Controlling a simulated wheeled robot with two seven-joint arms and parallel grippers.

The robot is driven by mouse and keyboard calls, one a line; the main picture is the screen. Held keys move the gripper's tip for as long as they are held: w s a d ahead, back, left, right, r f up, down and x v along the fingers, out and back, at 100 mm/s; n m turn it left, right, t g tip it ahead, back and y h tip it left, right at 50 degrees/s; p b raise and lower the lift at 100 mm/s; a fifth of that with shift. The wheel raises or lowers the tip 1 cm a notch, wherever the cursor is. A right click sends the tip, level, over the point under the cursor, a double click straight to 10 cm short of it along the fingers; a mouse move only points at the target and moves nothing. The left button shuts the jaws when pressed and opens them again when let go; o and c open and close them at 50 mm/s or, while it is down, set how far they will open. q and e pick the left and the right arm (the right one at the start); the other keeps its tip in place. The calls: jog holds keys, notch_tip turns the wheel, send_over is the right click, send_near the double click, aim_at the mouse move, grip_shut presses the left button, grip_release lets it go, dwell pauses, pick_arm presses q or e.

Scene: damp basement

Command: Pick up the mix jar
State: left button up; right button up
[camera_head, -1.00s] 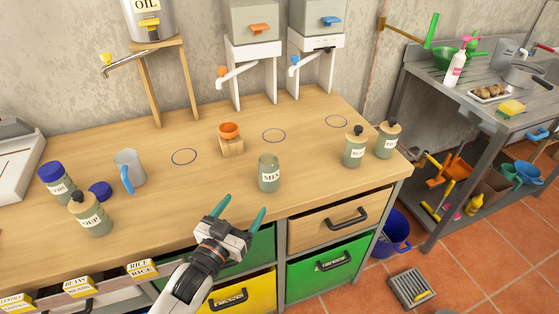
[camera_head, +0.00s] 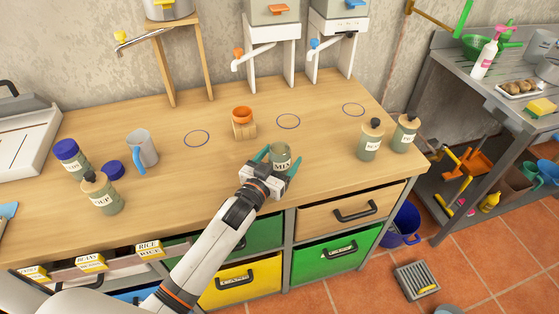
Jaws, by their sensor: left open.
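The mix jar (camera_head: 281,156) is a small grey-green open jar with a white MIX label. It stands upright on the wooden workbench (camera_head: 330,160), near the front edge. My left gripper (camera_head: 277,160) is at the jar with its teal fingers open, one on the left and one on the right of it. Whether the fingers touch the jar cannot be told. The gripper body hides the lower part of the jar. My right gripper is not in view.
Two lidded jars (camera_head: 370,140) stand to the right. An orange funnel on a wooden block (camera_head: 243,122) is behind the mix jar. A grey mug (camera_head: 142,150), a soup jar (camera_head: 101,193) and a blue-lidded jar (camera_head: 71,158) stand left. Drawers (camera_head: 350,208) lie below the front edge.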

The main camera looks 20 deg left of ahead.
pick_arm(q)
jog(key=shift+w+d, duration=0.2)
jog(key=shift+w, duration=0.85)
jog(key=shift+s, duration=0.1)
jog(key=c, duration=1.2)
